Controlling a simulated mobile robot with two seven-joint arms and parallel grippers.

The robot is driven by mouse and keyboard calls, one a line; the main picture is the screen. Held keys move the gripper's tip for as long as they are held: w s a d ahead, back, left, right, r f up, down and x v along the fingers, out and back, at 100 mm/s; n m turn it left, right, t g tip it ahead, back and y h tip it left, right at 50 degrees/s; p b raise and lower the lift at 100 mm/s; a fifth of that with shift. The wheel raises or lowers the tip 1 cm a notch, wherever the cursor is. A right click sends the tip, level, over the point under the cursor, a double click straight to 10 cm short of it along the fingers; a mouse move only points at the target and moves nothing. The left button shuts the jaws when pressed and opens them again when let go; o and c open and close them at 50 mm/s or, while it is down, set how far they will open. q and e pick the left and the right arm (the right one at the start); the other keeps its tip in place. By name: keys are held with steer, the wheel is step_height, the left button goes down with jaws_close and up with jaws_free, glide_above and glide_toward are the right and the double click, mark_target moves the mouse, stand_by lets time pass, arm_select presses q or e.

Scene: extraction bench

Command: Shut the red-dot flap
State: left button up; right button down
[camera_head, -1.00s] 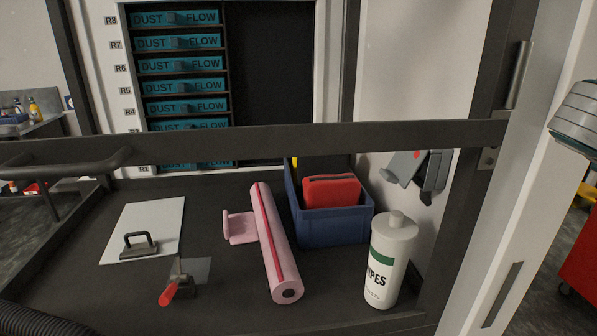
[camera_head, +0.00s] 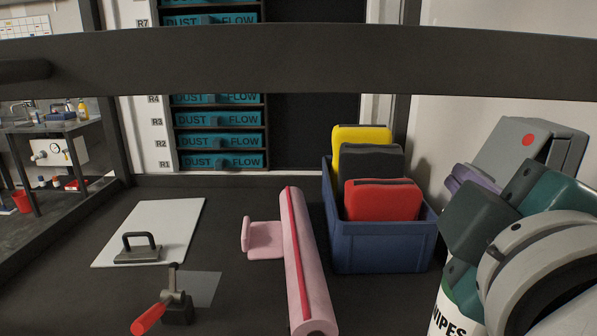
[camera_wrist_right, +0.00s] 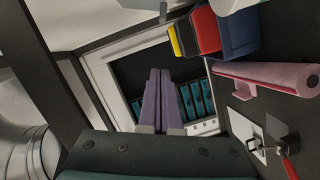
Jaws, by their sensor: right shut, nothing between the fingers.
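The red-dot flap (camera_head: 505,128) is a grey plate on the right-hand wall with a red dot near its upper edge. It appears tilted out from its darker grey housing (camera_head: 566,152), and my right arm hides its lower part. My right gripper (camera_head: 458,180) has purple fingers just left of the flap's lower edge; I cannot tell whether they touch it. In the right wrist view, the fingers (camera_wrist_right: 160,95) are together with nothing between them. The flap is not clearly identifiable there. My left gripper is not in view.
A blue bin (camera_head: 385,248) with yellow, black and red cases stands below left of the flap. A white wipes bottle (camera_head: 447,318) is partly behind my right arm. A pink roll (camera_head: 305,270), a pale plate (camera_head: 165,220) and a red-handled clamp (camera_head: 150,318) lie left. A dark bar (camera_head: 300,60) crosses in front.

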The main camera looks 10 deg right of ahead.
mark_target(497, 149)
steer(key=w+d+p, duration=0.1)
steer(key=w+d, duration=0.1)
steer(key=w+d+f+p, duration=0.1)
steer(key=w+d, duration=0.2)
steer(key=w+d+f+p, duration=0.1)
steer(key=w+d+p, duration=0.1)
steer(key=d, duration=0.1)
steer(key=shift+w+f, duration=0.25)
steer(key=shift+w, duration=0.15)
steer(key=f+n+b, duration=0.1)
steer(key=d+f+n+b, duration=0.1)
steer(key=b, duration=0.1)
steer(key=d+f+n+h+b, duration=0.1)
steer(key=b, duration=0.1)
steer(key=shift+s+t, duration=0.25)
steer(key=shift+t, duration=0.15)
steer(key=shift+s+d+f+n+b, duration=0.15)
steer(key=shift+d+n+b, duration=0.3)
steer(key=shift+n, duration=0.35)
steer(key=shift+r, duration=0.2)
